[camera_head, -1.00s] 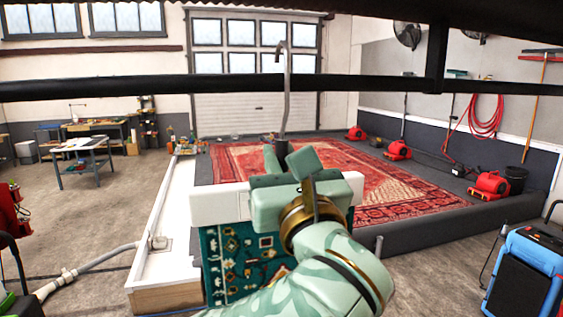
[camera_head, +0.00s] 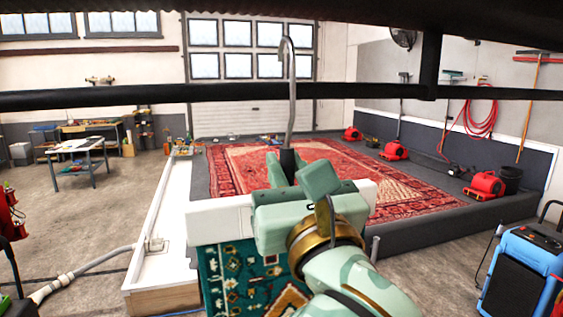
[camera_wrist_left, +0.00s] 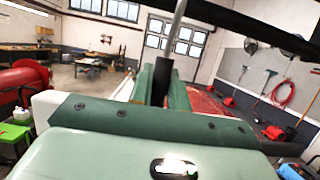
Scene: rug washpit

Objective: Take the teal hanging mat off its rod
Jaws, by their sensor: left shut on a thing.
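The teal mat (camera_head: 240,277) hangs below a white bar (camera_head: 218,221), its right side hidden by my left arm. A grey hooked stem (camera_head: 291,100) rises from a black collar (camera_head: 287,160) above the bar. My left gripper (camera_head: 292,171) is shut on this black collar, which also shows between the fingers in the left wrist view (camera_wrist_left: 160,82). The black rod (camera_head: 130,97) runs across the head view. The stem crosses in front of it, and the hook's tip appears above it; I cannot tell whether they touch. My right gripper is not in view.
A red patterned rug (camera_head: 390,185) lies in the washpit behind, edged by a dark rim (camera_head: 440,230). A blue and black machine (camera_head: 525,275) stands at the right. A workbench (camera_head: 78,162) stands far left, with open floor before it.

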